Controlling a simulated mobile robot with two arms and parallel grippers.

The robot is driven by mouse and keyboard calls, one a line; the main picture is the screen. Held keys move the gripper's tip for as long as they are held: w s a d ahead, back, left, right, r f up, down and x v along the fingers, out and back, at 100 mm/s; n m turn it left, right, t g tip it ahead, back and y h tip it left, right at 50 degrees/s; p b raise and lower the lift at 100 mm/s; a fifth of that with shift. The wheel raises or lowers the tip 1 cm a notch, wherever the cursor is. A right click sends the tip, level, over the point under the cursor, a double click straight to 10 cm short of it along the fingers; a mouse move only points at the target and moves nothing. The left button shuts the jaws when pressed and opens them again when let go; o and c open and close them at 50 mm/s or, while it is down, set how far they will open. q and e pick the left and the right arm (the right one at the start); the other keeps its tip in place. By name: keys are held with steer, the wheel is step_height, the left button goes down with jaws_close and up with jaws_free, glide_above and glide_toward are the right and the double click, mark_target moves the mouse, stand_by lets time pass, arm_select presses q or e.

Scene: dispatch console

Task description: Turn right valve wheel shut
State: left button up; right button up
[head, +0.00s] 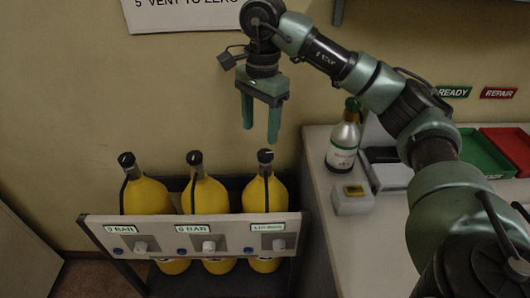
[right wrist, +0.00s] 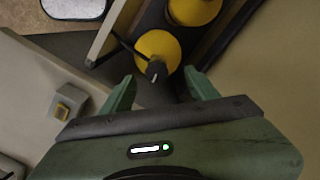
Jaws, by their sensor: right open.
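Three yellow cylinders stand in a rack, each with a dark valve top bearing a white mark. The right valve wheel (head: 265,156) tops the right cylinder (head: 264,194). My right gripper (head: 260,131) is open and empty, fingers pointing down, above that wheel. In the right wrist view the wheel (right wrist: 156,71) shows ahead between the two fingers, with a gap to it. The middle valve (head: 194,158) and left valve (head: 126,159) stand to the left. My left gripper is not in view.
The rack's front panel (head: 160,230) carries knobs and labels; two read 0 BAR, the right one is too small to read. On the bench right are a spray bottle (head: 343,142), a box with a yellow button (head: 353,198), a green tray (head: 484,150) and a red tray (head: 513,146).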

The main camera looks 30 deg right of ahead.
mark_target(265, 153)
steer(key=shift+s+d, duration=0.2)
steer(key=shift+d, duration=0.4)
steer(key=shift+s+f, duration=0.1)
steer(key=shift+f, duration=0.2)
step_height(265, 153, down, 6)
steer(key=shift+a+f, duration=0.1)
steer(key=shift+f, duration=0.15)
jaws_close()
